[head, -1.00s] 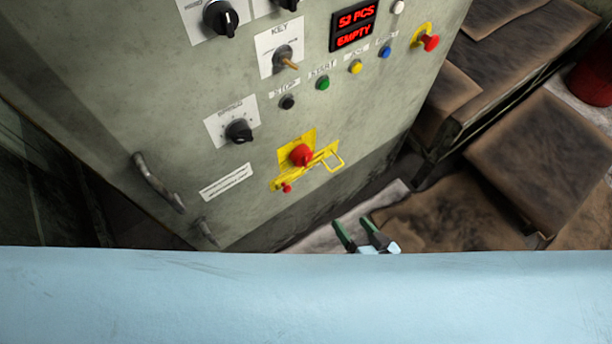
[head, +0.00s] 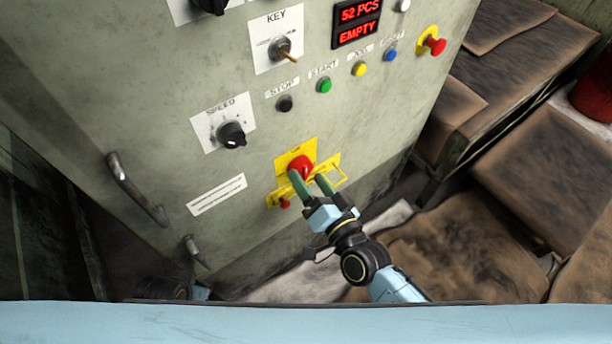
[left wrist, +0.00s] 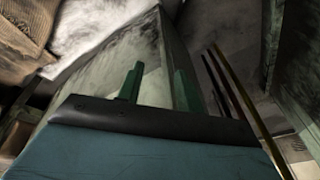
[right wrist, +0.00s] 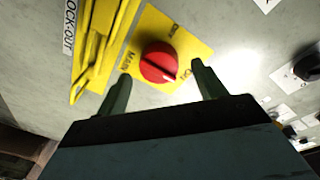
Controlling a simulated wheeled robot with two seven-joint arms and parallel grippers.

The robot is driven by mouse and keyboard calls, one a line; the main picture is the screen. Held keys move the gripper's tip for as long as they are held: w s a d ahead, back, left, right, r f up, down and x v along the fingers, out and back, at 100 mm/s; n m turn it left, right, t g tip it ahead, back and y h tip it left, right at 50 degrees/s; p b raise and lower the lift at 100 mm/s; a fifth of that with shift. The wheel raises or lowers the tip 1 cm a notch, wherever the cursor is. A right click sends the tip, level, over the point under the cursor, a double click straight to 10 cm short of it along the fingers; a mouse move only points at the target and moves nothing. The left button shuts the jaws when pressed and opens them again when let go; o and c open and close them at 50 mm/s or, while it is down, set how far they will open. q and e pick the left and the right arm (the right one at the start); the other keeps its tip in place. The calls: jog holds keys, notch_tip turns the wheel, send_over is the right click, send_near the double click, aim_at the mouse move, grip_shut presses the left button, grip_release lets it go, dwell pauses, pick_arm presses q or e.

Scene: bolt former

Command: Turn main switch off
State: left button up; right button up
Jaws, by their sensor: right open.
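The main switch is a red rotary knob (head: 301,165) on a yellow plate (head: 310,147) low on the grey cabinet front. A yellow lock-out bracket (head: 330,172) sits beside it. My right gripper (head: 308,182) is open just in front of the knob. In the right wrist view the red knob (right wrist: 158,62) lies ahead between the two green fingers (right wrist: 163,85), which look apart from it; the plate reads MAIN. Contact cannot be told. My left gripper (left wrist: 158,85) shows in the left wrist view with its fingers spread and nothing between them.
Above the switch are a speed dial (head: 231,134), a black stop button (head: 285,103), a green start button (head: 324,86) and a key switch (head: 280,48). A red emergency button (head: 435,46) sits at the right edge. A handle (head: 137,190) sticks out at left. Brown-topped crates stand right.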

pick_arm(q)
jog(key=shift+w+d+r, duration=0.2)
jog(key=shift+d+r, duration=0.2)
jog(key=shift+r, duration=0.25)
pick_arm(e)
jog(key=shift+x, duration=1.15)
jog(key=c, duration=1)
jog(key=shift+o, duration=0.2)
